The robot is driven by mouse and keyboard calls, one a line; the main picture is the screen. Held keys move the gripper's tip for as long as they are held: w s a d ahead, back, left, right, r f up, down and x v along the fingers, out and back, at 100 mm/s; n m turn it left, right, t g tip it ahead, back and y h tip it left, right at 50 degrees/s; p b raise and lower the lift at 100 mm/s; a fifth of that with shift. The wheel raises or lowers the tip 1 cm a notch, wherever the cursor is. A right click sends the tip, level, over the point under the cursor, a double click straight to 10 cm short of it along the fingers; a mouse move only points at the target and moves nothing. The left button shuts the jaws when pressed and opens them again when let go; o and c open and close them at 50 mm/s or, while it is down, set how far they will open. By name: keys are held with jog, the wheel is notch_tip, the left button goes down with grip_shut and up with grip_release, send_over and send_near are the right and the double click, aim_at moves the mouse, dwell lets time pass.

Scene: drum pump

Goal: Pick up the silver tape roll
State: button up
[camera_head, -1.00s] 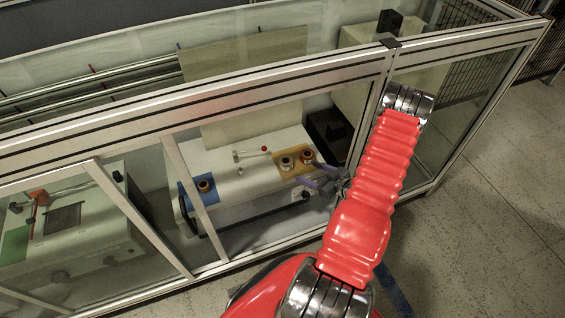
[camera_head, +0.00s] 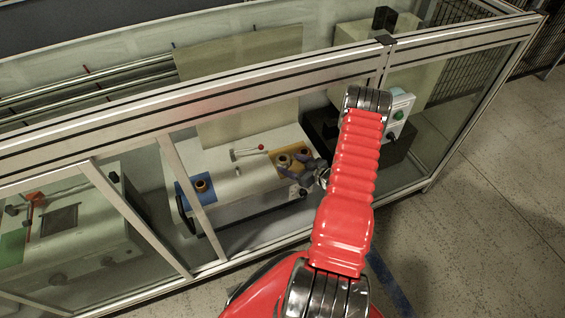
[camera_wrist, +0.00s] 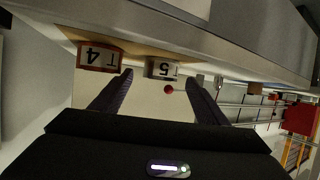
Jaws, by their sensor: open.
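The silver tape roll (camera_wrist: 162,68), labelled "T 5" upside down in the wrist view, stands on a tan patch on the white bench. It also shows in the head view (camera_head: 283,161), beside my gripper. My gripper (camera_wrist: 161,76) is open and empty. In the wrist view its two dark fingers point toward the silver roll, which appears between the tips; I cannot tell how far apart they are in depth. In the head view my gripper (camera_head: 305,174) is low over the bench's right end and partly covers the tan patch.
A copper-coloured roll labelled "T 4" (camera_wrist: 99,58) stands close beside the silver one, near the left finger in the wrist view. Another copper roll (camera_head: 202,185) sits on a blue patch (camera_head: 187,193). A red-tipped lever (camera_head: 248,151) stands behind. Frame rails (camera_head: 205,208) and glass enclose the bench.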

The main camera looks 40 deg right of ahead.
aim_at(283, 160)
jog(key=shift+x, duration=2.55)
jog(key=shift+a, duration=0.1)
jog(key=shift+c, duration=0.4)
jog(key=c, duration=1.1)
jog(key=shift+r, duration=0.2)
jog(key=shift+c, duration=0.2)
notch_tip(283, 160, up, 10)
jog(key=shift+f, duration=0.15)
jog(key=shift+s, duration=0.15)
